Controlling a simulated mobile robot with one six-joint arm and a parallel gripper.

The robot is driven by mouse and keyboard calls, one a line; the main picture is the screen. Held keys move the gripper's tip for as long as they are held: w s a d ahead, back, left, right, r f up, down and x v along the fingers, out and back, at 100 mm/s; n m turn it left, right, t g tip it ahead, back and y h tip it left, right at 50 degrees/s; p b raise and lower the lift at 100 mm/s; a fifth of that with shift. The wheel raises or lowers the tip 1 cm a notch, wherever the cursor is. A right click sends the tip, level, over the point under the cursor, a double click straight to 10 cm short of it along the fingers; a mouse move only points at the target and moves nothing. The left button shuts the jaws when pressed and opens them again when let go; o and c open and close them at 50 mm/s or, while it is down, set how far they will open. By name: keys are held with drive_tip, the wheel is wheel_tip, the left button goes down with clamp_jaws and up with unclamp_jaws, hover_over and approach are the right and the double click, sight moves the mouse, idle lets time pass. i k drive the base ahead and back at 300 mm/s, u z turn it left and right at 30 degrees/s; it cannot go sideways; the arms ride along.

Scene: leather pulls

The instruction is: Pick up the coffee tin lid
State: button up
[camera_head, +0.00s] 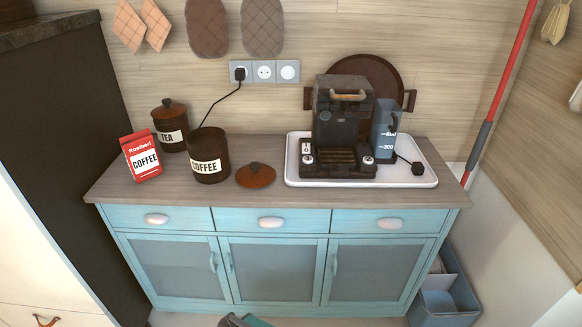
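I cannot make out my gripper in this view. A small dark grey and teal shape (245,321) is cut off by the bottom edge, and I cannot tell what it is.
A red coffee bag (141,157) and a lidded tea tin (170,127) stand to the left. A coffee machine (343,122) stands on a white tray (423,172) to the right. A plug cord (222,99) hangs behind the coffee tin. The countertop in front of the lid is clear.

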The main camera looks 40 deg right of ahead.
sight(255, 175)
drive_tip(key=z, duration=0.8)
drive_tip(key=k, duration=1)
drive_tip(key=i, duration=0.75)
drive_tip(key=z, duration=0.05)
